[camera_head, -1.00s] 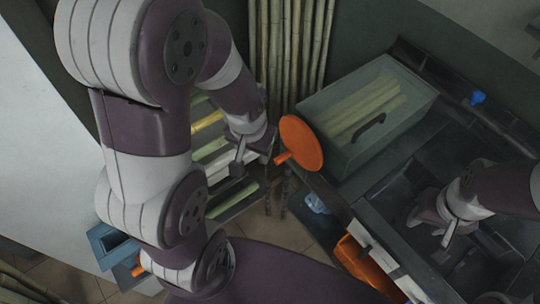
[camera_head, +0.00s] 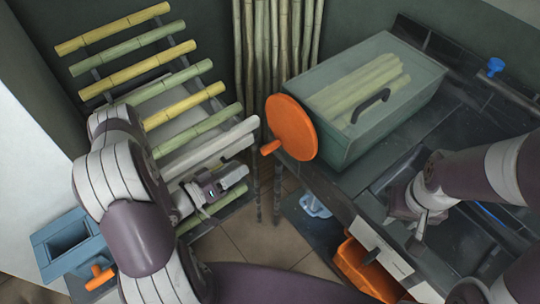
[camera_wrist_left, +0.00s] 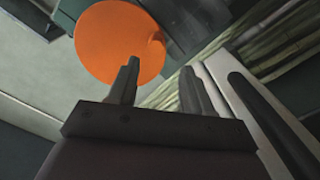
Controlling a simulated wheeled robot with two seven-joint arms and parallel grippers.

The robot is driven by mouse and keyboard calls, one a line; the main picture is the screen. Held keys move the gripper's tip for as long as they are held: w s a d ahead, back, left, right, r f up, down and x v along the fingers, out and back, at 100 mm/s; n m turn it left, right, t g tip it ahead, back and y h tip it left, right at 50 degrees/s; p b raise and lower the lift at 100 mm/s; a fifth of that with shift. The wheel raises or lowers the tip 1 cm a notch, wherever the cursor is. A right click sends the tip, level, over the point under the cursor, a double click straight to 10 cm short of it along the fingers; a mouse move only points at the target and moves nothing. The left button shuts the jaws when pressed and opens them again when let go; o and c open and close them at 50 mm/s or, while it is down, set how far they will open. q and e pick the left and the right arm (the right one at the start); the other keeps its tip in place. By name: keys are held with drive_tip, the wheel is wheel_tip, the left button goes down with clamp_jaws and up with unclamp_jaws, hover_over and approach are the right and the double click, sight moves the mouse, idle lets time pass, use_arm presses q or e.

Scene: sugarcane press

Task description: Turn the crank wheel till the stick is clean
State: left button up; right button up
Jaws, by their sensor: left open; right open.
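The crank wheel (camera_head: 291,127) is an orange disc with an orange handle (camera_head: 270,147) on the side of a glass-topped green box (camera_head: 365,145). Pale green sticks (camera_head: 362,85) lie inside the box. The wheel also shows ahead of the fingers in the left wrist view (camera_wrist_left: 110,40). My left gripper (camera_head: 238,176) is below and left of the handle, apart from it. Its two fingers (camera_wrist_left: 158,85) are spread and empty. My right gripper (camera_head: 416,232) is open over the counter, away from the wheel. I cannot tell which stick is the task's.
A wall rack of green, yellow and whitish sticks (camera_head: 127,30) is at the left, with tall bamboo poles (camera_head: 278,40) behind. A blue box (camera_head: 68,243) with an orange handle stands lower left. An orange bin (camera_head: 365,270) is below the dark counter (camera_head: 440,110). Floor shows between rack and counter.

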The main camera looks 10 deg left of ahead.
sight(280, 142)
use_arm(q)
drive_tip(key=x, duration=0.8)
drive_tip(key=p+x, duration=0.1)
drive_tip(key=x, duration=0.3)
drive_tip(key=shift+w+d+r, duration=0.15)
drive_tip(key=shift+d+r, duration=0.1)
drive_tip(key=shift+d, duration=0.05)
clamp_jaws()
